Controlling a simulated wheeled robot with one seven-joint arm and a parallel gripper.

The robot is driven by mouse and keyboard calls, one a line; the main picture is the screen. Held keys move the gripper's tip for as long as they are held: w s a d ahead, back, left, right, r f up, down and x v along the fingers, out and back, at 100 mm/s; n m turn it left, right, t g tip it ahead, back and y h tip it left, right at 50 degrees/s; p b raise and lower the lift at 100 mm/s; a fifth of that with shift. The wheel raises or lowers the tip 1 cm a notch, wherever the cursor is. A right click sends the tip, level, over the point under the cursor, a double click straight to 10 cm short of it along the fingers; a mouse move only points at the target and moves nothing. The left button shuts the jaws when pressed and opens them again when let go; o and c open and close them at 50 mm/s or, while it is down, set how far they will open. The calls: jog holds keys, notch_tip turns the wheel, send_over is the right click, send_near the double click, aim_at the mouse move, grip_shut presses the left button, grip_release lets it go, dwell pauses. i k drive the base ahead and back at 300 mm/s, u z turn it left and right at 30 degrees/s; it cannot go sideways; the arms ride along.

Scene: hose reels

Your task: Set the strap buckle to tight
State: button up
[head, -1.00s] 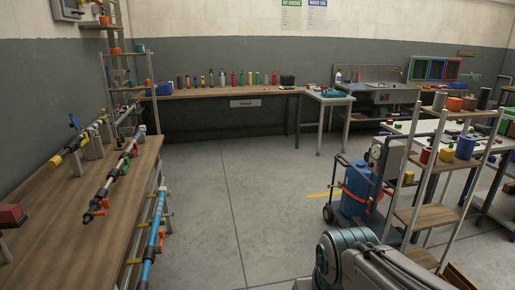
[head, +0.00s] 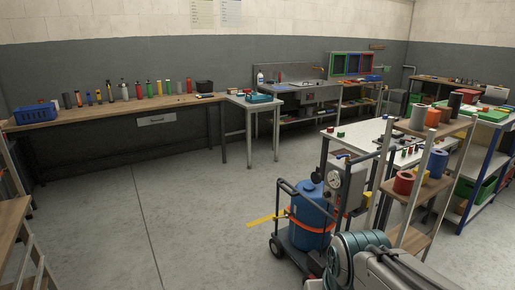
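An orange strap (head: 309,228) runs around the lower middle of a blue drum (head: 311,205). The drum stands upright on a dark wheeled cart (head: 284,250) at the lower centre-right. The buckle is too small to make out, so its setting cannot be told. Part of my arm, a grey and teal link, shows at the bottom right, in front of the cart's right side. My gripper's fingers do not show.
A shelf rack (head: 406,190) with coloured rolls stands right of the cart. A pale table (head: 370,140) is behind it. A long wooden bench (head: 115,115) lines the back wall. The grey floor (head: 180,215) left of the cart is clear.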

aim_at(275, 217)
jog(key=u, duration=0.15)
jog(key=i, duration=0.65)
jog(key=u, duration=1.1)
jog(key=i, duration=1.45)
jog(key=z, duration=0.35)
jog(key=i, duration=0.9)
jog(key=z, duration=1.4)
jog(key=i, duration=0.45)
jog(key=z, duration=0.45)
